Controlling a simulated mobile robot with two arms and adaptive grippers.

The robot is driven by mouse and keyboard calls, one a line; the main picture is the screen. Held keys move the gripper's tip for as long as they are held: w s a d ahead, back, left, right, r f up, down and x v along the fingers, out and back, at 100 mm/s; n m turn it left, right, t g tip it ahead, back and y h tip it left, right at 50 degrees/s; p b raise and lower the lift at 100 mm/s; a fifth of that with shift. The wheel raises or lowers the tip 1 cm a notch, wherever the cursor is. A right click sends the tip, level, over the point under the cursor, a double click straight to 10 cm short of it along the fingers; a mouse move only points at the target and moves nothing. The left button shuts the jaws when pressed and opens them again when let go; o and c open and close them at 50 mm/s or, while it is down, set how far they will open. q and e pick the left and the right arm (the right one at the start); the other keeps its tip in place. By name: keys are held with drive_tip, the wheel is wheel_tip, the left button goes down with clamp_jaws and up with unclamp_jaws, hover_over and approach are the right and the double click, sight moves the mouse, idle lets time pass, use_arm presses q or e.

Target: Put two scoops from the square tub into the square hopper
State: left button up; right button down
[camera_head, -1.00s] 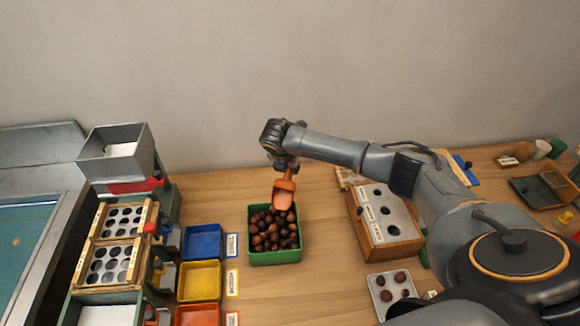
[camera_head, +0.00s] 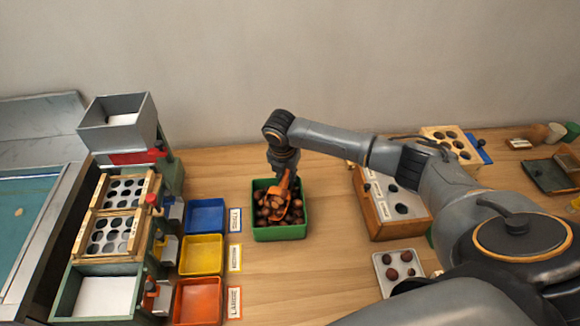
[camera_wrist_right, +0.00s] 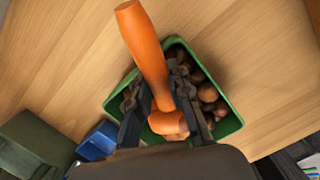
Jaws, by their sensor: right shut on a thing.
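The square tub (camera_head: 280,234) is green and holds brown chestnuts; it stands on the table near the middle of the head view. My right gripper (camera_head: 284,172) is over the tub, shut on the handle of an orange scoop (camera_head: 279,207). The scoop's bowl is down among the chestnuts and seems to have some in it. The right wrist view shows the orange handle between the fingers, with the green tub (camera_wrist_right: 231,124) below. The square hopper (camera_head: 117,136) is grey and open-topped, high on the sorting stand at left, with a white patch inside. My left gripper is not in view.
Blue (camera_head: 206,215), yellow (camera_head: 201,254) and orange (camera_head: 198,301) trays stand between the stand and the tub. A wooden box with a holed top (camera_head: 392,207) and a small tray of chestnuts (camera_head: 398,270) are at right. Bare table surrounds the tub.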

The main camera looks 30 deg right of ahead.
drive_tip(key=shift+s+a+r+g+y+p, duration=0.15)
drive_tip(key=shift+s+a+g+y+p, duration=0.2)
drive_tip(key=shift+a+g+y, duration=0.35)
drive_tip(key=shift+w+d+r+g+y+b, duration=0.4)
drive_tip(key=shift+d+r+y, duration=0.1)
drive_tip(key=shift+y, duration=0.2)
drive_tip(key=shift+w+d+r+g+y+b, duration=0.1)
drive_tip(key=shift+d+r+g+y+b, duration=0.1)
drive_tip(key=shift+r, duration=0.25)
drive_tip(key=shift+w+d+r+g+y+b, duration=0.1)
drive_tip(key=shift+d+r+y, duration=0.1)
drive_tip(key=shift+r, duration=0.2)
